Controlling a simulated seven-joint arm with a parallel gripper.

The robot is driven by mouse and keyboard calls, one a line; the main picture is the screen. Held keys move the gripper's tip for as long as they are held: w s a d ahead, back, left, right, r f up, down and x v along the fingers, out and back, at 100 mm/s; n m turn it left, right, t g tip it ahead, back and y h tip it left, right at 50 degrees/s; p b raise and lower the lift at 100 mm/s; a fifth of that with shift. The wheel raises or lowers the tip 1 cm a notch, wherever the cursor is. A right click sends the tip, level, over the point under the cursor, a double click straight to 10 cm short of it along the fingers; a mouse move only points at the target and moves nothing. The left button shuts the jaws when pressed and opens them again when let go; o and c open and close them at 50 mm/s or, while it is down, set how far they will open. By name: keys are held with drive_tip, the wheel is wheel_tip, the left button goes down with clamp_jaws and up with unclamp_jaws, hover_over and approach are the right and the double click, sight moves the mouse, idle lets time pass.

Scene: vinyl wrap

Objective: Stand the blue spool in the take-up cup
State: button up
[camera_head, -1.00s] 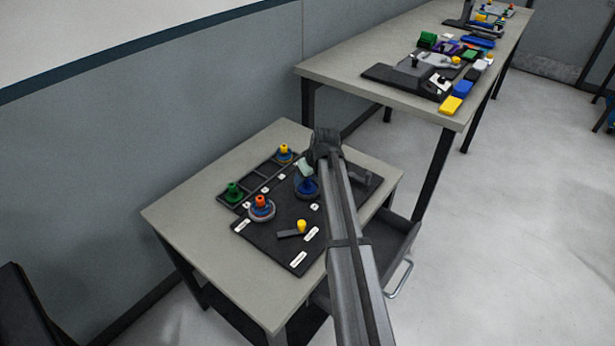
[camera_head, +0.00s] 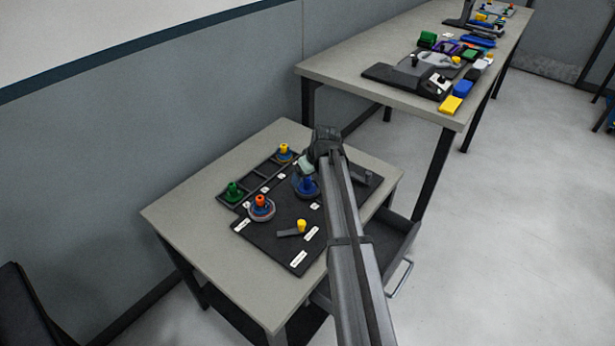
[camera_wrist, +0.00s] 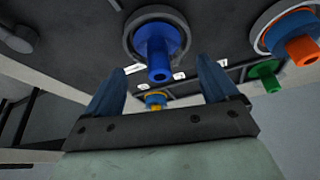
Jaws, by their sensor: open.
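The blue spool (camera_head: 306,185) stands upright on the black board, below my gripper in the head view. In the wrist view the blue spool (camera_wrist: 158,48) sits within a round grey cup (camera_wrist: 128,42), with the cup's rim showing around its flange. Its peg points toward the camera. I cannot read a label to tell which cup this is. My gripper (camera_head: 307,170) is just above and behind the spool in the head view. In the wrist view my gripper (camera_wrist: 160,85) has its two blue fingers wide apart, with nothing between them; the spool appears beyond the fingertips.
An orange-topped spool (camera_head: 261,203) sits in another round cup at the left. A green spool (camera_head: 232,190) and a yellow one (camera_head: 284,152) stand in the compartmented rack. A yellow-knobbed lever (camera_head: 301,226) is at the board's front. The table's left side is clear.

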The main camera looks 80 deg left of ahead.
drive_tip(key=v, duration=1.1)
drive_tip(key=shift+w+d, duration=0.1)
